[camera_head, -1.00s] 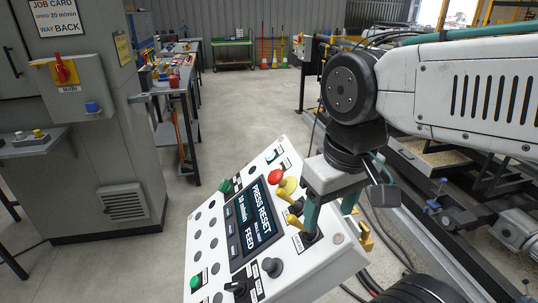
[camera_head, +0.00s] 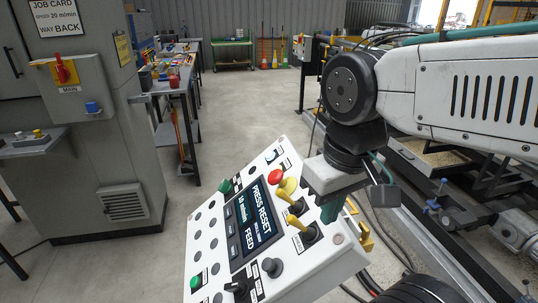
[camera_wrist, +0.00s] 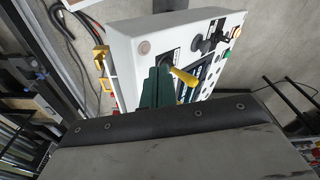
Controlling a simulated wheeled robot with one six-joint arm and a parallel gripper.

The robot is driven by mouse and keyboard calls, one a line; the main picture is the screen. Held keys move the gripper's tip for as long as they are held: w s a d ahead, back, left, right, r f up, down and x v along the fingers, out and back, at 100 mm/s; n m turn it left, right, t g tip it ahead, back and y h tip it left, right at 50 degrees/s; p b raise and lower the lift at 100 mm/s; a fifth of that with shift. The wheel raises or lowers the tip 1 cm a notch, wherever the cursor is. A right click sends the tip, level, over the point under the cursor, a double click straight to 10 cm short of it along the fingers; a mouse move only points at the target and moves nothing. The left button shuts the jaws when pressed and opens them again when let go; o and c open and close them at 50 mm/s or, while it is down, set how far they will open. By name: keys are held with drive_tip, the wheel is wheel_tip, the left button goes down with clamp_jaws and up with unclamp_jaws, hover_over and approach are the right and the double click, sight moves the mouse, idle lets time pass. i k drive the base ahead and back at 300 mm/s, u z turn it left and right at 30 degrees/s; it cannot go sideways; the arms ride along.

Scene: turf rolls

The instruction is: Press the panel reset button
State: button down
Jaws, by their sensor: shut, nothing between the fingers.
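A white control panel (camera_head: 207,255) stands tilted in the head view. Its dark screen (camera_head: 254,222) reads PRESS RESET and FEED. On it are a red mushroom button (camera_head: 275,176), a green button (camera_head: 224,187) near the top left and another green button (camera_head: 196,282) at the lower left. I cannot tell which button is the reset. My gripper (camera_head: 329,212) is shut and empty by the panel's right edge, beside a yellow-handled lever (camera_head: 310,232). In the wrist view its green fingers (camera_wrist: 156,88) point at the panel, close to a yellow lever (camera_wrist: 184,77); contact cannot be told.
A second yellow lever (camera_head: 295,207) and a black knob (camera_head: 272,267) stick up from the panel. Machinery (camera_head: 480,200) fills the right. The floor (camera_head: 235,105) behind the panel is clear.

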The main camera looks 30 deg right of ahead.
sight(270, 156)
drive_tip(key=z, duration=0.05)
drive_tip(key=k, duration=0.5)
drive_tip(key=u, duration=1.65)
drive_tip(key=i, duration=0.7)
drive_tip(key=z, duration=2.1)
